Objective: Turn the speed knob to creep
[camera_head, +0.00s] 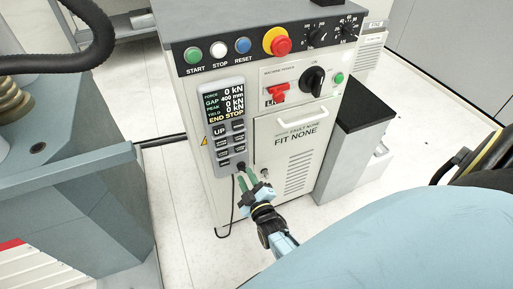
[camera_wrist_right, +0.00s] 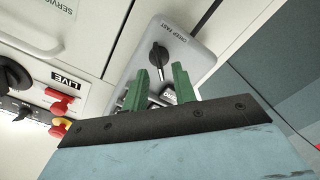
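The speed knob (camera_wrist_right: 157,55) is a small black knob on the grey hand control panel (camera_wrist_right: 190,50), beside a label reading "CREEP FAST". It shows small and dark near the panel's lower end in the head view (camera_head: 241,166). I cannot tell for sure which word it points to. My right gripper (camera_wrist_right: 160,72) has two green fingers spread apart, with the knob just beyond and between their tips. I see no contact with the knob. In the head view the right gripper (camera_head: 245,180) is just below the panel's lower end. My left gripper is not in view.
The panel's display (camera_head: 224,106) reads 0 kN, gap 400 mm and END STOP, with grey buttons (camera_head: 230,140) below it. The cabinet top carries start, stop and reset buttons and a red emergency stop (camera_head: 281,46). A black rotary switch (camera_head: 312,80) and a red LIVE switch (camera_head: 277,92) are to the right.

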